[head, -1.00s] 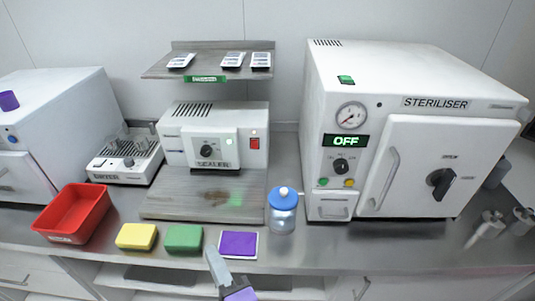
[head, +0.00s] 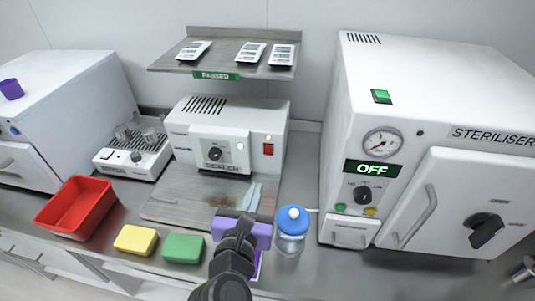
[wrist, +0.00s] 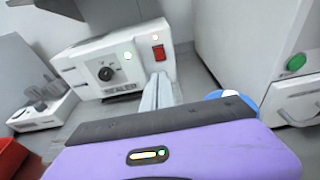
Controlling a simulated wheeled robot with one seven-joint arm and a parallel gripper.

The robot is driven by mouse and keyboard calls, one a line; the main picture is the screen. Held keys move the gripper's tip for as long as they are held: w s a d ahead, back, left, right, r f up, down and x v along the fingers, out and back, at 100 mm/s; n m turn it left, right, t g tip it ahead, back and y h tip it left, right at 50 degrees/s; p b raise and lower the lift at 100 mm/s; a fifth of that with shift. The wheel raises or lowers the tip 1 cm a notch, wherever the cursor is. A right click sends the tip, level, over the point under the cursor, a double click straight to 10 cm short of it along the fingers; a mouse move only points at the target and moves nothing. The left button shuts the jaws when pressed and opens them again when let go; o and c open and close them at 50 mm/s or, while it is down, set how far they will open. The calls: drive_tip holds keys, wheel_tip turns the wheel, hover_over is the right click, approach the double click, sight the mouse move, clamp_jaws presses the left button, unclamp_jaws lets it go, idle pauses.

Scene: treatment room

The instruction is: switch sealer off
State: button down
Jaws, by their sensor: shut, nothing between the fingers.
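The sealer (head: 225,135) is a white box with a dark dial (head: 214,153) and a red switch (head: 268,149) on its front right. A small orange light shows above the switch and a pale light beside the dial. In the wrist view the red switch (wrist: 158,53) is in plain sight, just beyond the fingertips. My gripper (head: 251,189) has a purple body and grey fingers. It is shut and empty, over the front right of the sealer's base plate, in front of and below the switch. My gripper also shows in the wrist view (wrist: 158,78), apart from the switch.
A blue-lidded jar (head: 291,228) stands just right of my gripper. The steriliser (head: 420,130) with an OFF display fills the right. A shelf (head: 222,65) with several packs hangs above the sealer. A red tray (head: 76,207), yellow block (head: 136,239) and green block (head: 184,248) lie left.

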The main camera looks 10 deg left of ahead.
sight(267, 149)
idle(0.3)
drive_tip(key=w, duration=0.4)
drive_tip(key=w+f+p, duration=0.1)
drive_tip(key=w, duration=0.8)
drive_tip(key=shift+w+d+f, duration=0.2)
drive_tip(key=shift+w, duration=0.2)
